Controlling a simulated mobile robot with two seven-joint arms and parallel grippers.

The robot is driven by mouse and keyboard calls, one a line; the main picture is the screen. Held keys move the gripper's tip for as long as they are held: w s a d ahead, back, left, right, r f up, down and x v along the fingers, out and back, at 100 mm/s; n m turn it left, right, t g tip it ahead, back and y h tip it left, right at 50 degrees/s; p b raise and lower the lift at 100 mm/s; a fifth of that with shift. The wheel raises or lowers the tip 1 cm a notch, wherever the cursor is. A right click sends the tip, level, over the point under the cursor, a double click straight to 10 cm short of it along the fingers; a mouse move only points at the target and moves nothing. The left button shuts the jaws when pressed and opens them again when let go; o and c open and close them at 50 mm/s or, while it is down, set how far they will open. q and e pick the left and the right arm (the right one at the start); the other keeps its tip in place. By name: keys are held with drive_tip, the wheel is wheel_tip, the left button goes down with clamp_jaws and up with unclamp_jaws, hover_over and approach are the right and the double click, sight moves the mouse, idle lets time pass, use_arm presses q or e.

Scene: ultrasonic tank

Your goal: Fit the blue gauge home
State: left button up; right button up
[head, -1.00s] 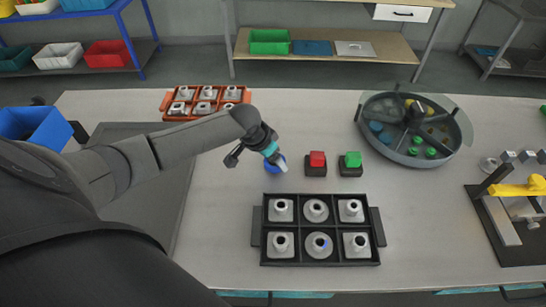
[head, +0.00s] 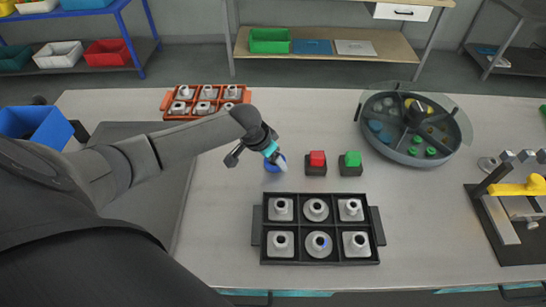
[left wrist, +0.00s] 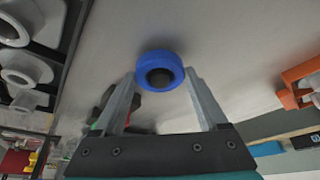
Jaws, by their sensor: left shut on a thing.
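The blue gauge (left wrist: 146,68) is a short round ring with a dark centre. My left gripper (left wrist: 160,80) is shut on it, with one fingertip at each side. In the head view the gauge (head: 272,167) shows only in part behind the fingers of my left gripper (head: 281,165), left of the red button. I cannot tell how far it is above the table. A black tray (head: 319,228) in front holds several grey flanged parts with bores. My right gripper is out of view.
A red button (head: 317,159) and a green button (head: 352,160) stand close right of my left gripper. An orange tray (head: 167,104) of grey parts is behind. A round divided carousel (head: 414,158) and a yellow-handled fixture (head: 520,189) stand to the right.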

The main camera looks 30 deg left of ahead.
use_arm(q)
drive_tip(key=shift+f+p, duration=0.1)
drive_tip(key=shift+p, duration=0.5)
idle(2.1)
drive_tip(key=o, duration=1.6)
drive_tip(key=shift+c, duration=0.2)
drive_tip(key=p+v, duration=0.2)
drive_tip(key=v, duration=1.3)
drive_tip(key=shift+s, duration=0.15)
